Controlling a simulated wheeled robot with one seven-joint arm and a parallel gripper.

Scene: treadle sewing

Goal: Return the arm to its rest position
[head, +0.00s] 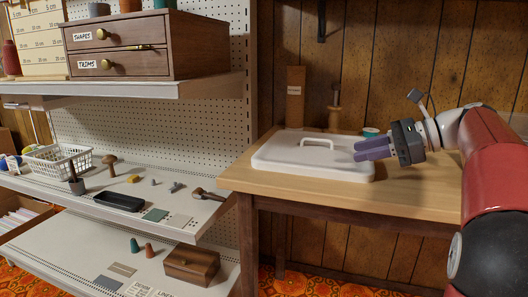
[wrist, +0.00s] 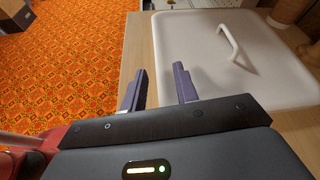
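My gripper (head: 358,149) is over the right part of the wooden table (head: 420,183), level with the right end of a white lidded box (head: 290,157) in the head view. The box has a raised handle on its top. In the wrist view, the two purple fingers of my gripper (wrist: 158,80) stand apart with nothing between them. The white lid (wrist: 205,65) lies ahead and to the right there. My red and white arm reaches in from the right of the head view.
A white shelf unit (head: 165,90) with drawers, a basket (head: 58,160) and small items stands left of the table. A tall brown box (head: 295,97) and a wooden spool stand (head: 334,108) are behind the white box.

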